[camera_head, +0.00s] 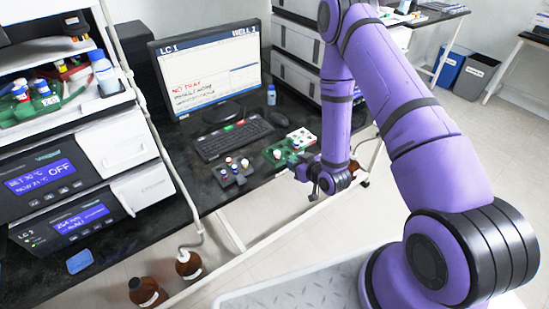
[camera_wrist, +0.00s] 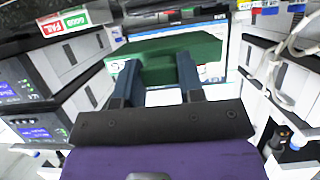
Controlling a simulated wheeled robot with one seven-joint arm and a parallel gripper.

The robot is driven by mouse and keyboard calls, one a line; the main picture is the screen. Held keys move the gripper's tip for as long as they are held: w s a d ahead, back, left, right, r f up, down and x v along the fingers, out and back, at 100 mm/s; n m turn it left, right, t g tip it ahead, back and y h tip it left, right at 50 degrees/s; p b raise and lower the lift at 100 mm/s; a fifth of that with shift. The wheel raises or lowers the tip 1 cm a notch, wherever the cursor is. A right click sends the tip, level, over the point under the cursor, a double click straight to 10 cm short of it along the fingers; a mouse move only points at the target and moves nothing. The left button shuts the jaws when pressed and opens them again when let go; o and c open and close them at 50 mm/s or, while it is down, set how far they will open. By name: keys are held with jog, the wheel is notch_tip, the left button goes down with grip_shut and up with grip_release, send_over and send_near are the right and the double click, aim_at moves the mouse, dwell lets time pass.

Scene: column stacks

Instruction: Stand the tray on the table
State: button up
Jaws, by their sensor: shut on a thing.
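The green tray (camera_head: 279,155) carries small vials and is at the right part of the black table (camera_head: 205,190), just left of my gripper (camera_head: 304,171). In the wrist view the green tray (camera_wrist: 165,58) fills the space between the two fingers of my gripper (camera_wrist: 155,75), which are shut on it. I cannot tell in the head view whether the tray touches the table top or hangs a little above it. The side of the tray toward my gripper is partly hidden by the fingers.
A dark rack with vials (camera_head: 233,172) stands left of the green tray. Behind are a keyboard (camera_head: 233,139), a mouse (camera_head: 279,119), a white card (camera_head: 301,138) and a monitor (camera_head: 208,70) reading "NO TRAY". The table's front left is mostly clear, with a blue item (camera_head: 79,261).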

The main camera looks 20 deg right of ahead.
aim_at(282, 152)
jog(key=w+a, duration=0.1)
jog(key=w, duration=0.2)
jog(key=w+a, duration=0.1)
jog(key=w, duration=0.1)
jog(key=w+a, duration=0.2)
jog(key=w, duration=0.1)
jog(key=shift+w+f, duration=0.3)
jog(key=shift+f, duration=0.1)
jog(key=shift+d+f, duration=0.1)
jog(key=shift+f, duration=1.65)
jog(key=shift+s+f, duration=0.1)
jog(key=shift+f, duration=0.5)
